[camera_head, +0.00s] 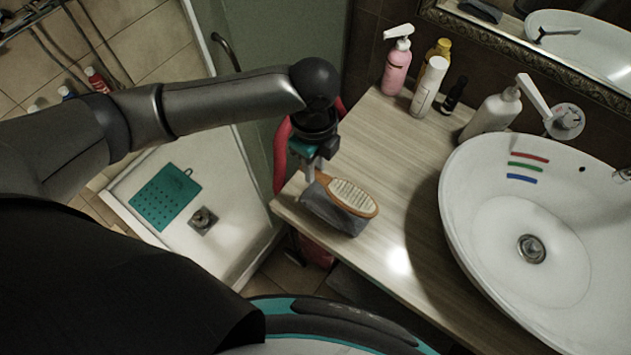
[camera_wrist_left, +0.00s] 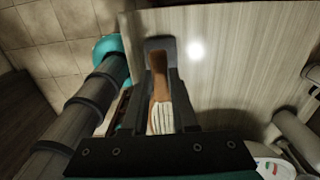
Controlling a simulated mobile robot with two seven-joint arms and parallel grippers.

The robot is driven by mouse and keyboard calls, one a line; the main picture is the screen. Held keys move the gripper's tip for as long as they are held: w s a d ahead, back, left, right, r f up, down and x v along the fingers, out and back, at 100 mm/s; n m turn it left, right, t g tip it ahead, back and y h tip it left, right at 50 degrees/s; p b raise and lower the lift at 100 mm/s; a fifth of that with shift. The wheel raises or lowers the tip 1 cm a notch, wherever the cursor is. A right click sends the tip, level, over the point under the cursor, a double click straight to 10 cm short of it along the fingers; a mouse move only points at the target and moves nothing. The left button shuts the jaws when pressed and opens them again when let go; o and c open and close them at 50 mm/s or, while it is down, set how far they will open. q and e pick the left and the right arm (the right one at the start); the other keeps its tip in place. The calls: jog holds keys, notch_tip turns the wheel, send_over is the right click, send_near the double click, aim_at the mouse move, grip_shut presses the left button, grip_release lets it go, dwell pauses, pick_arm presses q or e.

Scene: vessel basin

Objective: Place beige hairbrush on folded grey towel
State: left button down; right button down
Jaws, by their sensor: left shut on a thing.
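The beige hairbrush (camera_head: 352,198) has an orange-brown wooden rim and handle, with its pale bristles facing up. It lies over the folded grey towel (camera_head: 333,214), which sits near the counter's front edge. I cannot tell whether the brush fully rests on the towel. My left gripper (camera_head: 318,174) points down and is shut on the brush's handle. In the left wrist view, the brush (camera_wrist_left: 160,88) shows between the two fingers. Grey shows around the handle end there. Part of the towel is hidden under the brush. My right gripper is not in view.
The wooden counter (camera_head: 400,170) is clear around the towel. A white basin (camera_head: 470,215) stands at right. A pink pump bottle (camera_head: 397,70), a white bottle (camera_head: 429,88) and other bottles stand at the back. A red thing (camera_head: 282,155) hangs beside the counter.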

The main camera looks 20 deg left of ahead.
aim_at(315, 190)
pick_arm(q)
jog(key=shift+f+b, duration=0.4)
jog(key=shift+f, duration=2.95)
jog(key=shift+f, duration=0.15)
jog(key=c, duration=0.7)
grip_release()
notch_tip(315, 190, up, 12)
jog(key=shift+r+p, duration=0.2)
jog(key=shift+p, duration=0.5)
